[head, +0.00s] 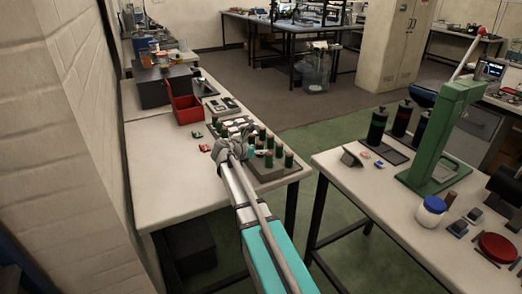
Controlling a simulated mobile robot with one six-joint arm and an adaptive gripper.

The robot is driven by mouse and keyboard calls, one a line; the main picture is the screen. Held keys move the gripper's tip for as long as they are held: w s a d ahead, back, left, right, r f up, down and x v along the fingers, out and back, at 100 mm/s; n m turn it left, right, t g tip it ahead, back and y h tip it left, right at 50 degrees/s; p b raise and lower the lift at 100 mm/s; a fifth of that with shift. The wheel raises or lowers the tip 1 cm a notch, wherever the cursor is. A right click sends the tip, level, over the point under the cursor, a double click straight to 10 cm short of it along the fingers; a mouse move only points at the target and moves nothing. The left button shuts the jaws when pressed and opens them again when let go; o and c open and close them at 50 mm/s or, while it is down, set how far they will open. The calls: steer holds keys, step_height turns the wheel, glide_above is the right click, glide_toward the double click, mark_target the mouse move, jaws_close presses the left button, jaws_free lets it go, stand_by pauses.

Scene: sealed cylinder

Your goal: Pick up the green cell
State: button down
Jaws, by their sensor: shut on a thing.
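Several small upright cells with dark green sides and reddish tops stand on a grey tray (268,174) near the right edge of the white table. One green cell (288,159) is at the tray's right, and another green cell (268,159) stands just left of it. My gripper (220,148) is at the tray's left side, apart from these two cells. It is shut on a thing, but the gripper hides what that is. I cannot tell whether it is a green cell.
A red bin (184,108) and a dark box (160,88) stand farther back on the table (165,180). Small red pieces (204,148) lie left of my gripper. The table's near left is clear. A second table (365,200) with a green stand (440,140) is at right.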

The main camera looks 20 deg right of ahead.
steer(key=shift+r, duration=0.2)
step_height(320, 180, up, 2)
steer(key=shift+p, duration=1.15)
steer(key=s+a+r+p, duration=0.6)
steer(key=s+r+p, duration=0.4)
steer(key=s, duration=0.2)
steer(key=shift+s+a+r+p, duration=0.25)
steer(key=shift+r+p, duration=0.05)
steer(key=shift+r+p, duration=1.35)
steer(key=shift+r, duration=0.05)
steer(key=shift+s+f, duration=0.1)
